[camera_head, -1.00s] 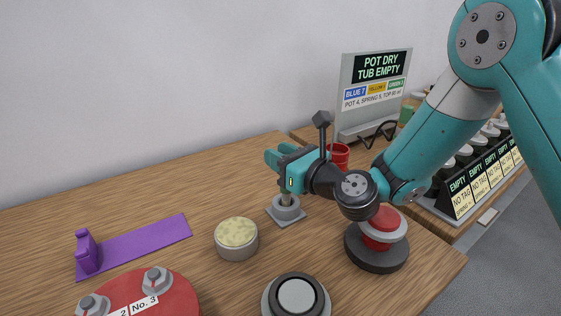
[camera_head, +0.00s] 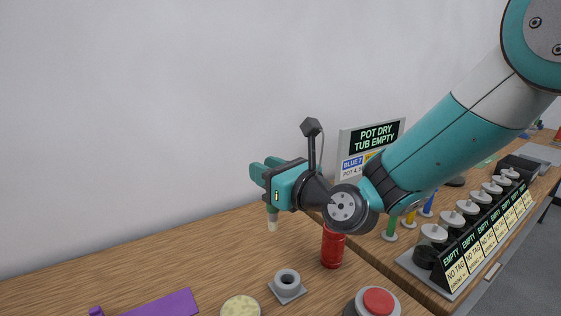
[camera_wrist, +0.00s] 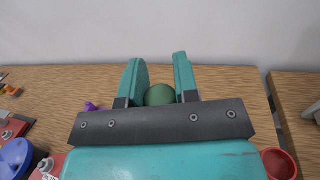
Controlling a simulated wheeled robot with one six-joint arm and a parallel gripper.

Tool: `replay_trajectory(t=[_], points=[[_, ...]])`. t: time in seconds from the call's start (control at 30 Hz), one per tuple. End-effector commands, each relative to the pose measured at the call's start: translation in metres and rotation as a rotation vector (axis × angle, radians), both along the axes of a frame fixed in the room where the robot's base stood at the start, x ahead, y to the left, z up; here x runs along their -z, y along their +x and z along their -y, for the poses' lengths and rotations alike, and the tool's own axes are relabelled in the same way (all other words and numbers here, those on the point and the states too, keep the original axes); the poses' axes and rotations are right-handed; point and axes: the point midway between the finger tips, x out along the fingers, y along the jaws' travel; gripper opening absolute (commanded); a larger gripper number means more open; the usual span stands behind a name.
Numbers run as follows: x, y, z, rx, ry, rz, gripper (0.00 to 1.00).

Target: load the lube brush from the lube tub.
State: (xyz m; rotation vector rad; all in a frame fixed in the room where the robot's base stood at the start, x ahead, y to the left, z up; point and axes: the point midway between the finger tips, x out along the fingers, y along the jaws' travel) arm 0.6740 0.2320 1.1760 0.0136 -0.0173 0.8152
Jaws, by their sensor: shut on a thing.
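My gripper (camera_head: 265,171) is shut on the lube brush (camera_head: 272,220), which hangs tip down above the table. Its pale tip shows below the fingers. In the wrist view the brush's round green end (camera_wrist: 160,95) sits between the two fingers. The lube tub (camera_head: 241,308), a round tub with pale yellow contents, is at the bottom edge of the head view, below and left of my gripper, partly cut off. The brush is apart from the tub. The grey brush holder (camera_head: 288,284) stands empty on the table, right of the tub.
A red cylinder (camera_head: 332,247) stands behind the holder. A red push button (camera_head: 377,301) is at the front right. A purple stand (camera_head: 165,303) lies at the left. A sign (camera_head: 372,141) reads "POT DRY TUB EMPTY". A row of pots tagged "EMPTY" (camera_head: 470,215) is at the right.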

Motion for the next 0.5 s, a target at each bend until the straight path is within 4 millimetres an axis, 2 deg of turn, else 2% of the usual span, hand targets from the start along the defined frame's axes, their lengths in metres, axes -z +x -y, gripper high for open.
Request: replay_trajectory(t=[0.03, 0.1, 0.2, 0.4, 0.47, 0.5], points=[[0.004, -0.009, -0.015, -0.014, 0.002, -0.01, 0.05], [0.018, -0.021, -0.031, -0.019, 0.007, -0.011, 0.05], [0.038, -0.04, -0.049, -0.014, 0.007, -0.011, 0.05], [0.07, -0.069, -0.065, 0.015, -0.011, -0.016, 0.05], [0.077, -0.073, -0.066, 0.023, -0.017, -0.018, 0.05], [0.086, -0.073, -0.066, 0.029, -0.023, -0.025, 0.05]])
